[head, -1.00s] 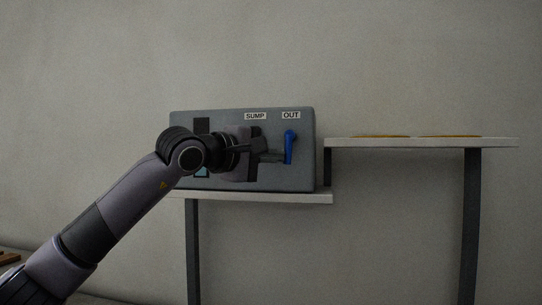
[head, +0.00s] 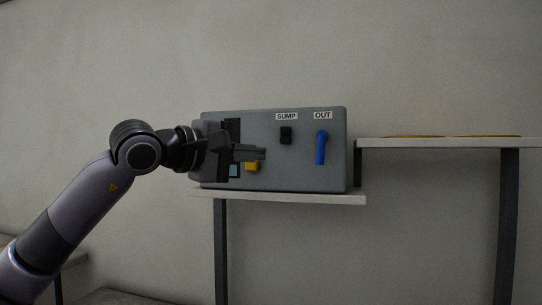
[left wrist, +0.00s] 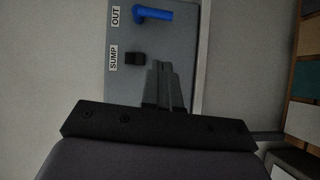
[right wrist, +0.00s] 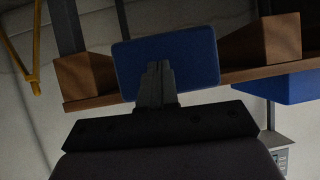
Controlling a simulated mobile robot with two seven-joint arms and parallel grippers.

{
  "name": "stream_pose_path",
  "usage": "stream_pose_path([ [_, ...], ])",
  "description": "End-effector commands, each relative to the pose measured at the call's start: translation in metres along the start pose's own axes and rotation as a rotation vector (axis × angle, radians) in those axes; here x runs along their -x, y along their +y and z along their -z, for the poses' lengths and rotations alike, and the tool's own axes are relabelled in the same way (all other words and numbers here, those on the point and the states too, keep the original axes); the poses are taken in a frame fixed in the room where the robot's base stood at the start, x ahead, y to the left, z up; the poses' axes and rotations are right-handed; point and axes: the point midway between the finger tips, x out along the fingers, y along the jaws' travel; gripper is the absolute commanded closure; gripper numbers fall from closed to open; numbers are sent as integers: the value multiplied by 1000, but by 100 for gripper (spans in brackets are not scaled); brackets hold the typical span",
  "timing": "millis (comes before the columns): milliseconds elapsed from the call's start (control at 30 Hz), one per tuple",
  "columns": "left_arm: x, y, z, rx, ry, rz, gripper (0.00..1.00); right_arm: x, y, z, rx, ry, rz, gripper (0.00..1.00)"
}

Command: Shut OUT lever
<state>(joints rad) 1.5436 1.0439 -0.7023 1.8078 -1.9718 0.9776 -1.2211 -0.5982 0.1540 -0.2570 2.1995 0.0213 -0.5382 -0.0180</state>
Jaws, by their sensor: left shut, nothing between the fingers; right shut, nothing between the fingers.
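The blue OUT lever (head: 321,148) is on the front of a grey box, under the OUT label (head: 323,115). It hangs nearly straight down from its pivot. It also shows in the left wrist view (left wrist: 152,13), beside its label. My left gripper (head: 262,153) is shut and empty in front of the box, left of the lever and apart from it. Its closed fingers show in the left wrist view (left wrist: 161,66). My right gripper (right wrist: 156,66) is not in the head view; in the right wrist view it is shut, in front of a blue object (right wrist: 190,56).
The grey box (head: 300,172) stands on a white shelf (head: 310,197). A black SUMP knob (head: 286,135) and a yellow part (head: 252,166) are on its front. A higher white table (head: 430,143) stands at right. Brown wooden pieces (right wrist: 270,45) surround the blue object.

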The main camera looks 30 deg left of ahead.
Motion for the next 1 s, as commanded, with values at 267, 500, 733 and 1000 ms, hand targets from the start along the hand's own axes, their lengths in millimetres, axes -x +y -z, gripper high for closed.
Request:
stream_pose_path([
  [267,18,0,0,1,-1,1,100,0,-2,2,1,4,4,100],
  [500,19,0,0,1,-1,1,100,1,-3,2,1,5,7,100],
  [733,18,0,0,1,-1,1,100,1,-4,2,1,6,8,100],
  [1000,19,0,0,0,-1,0,100,1,-3,3,0,8,6,100],
])
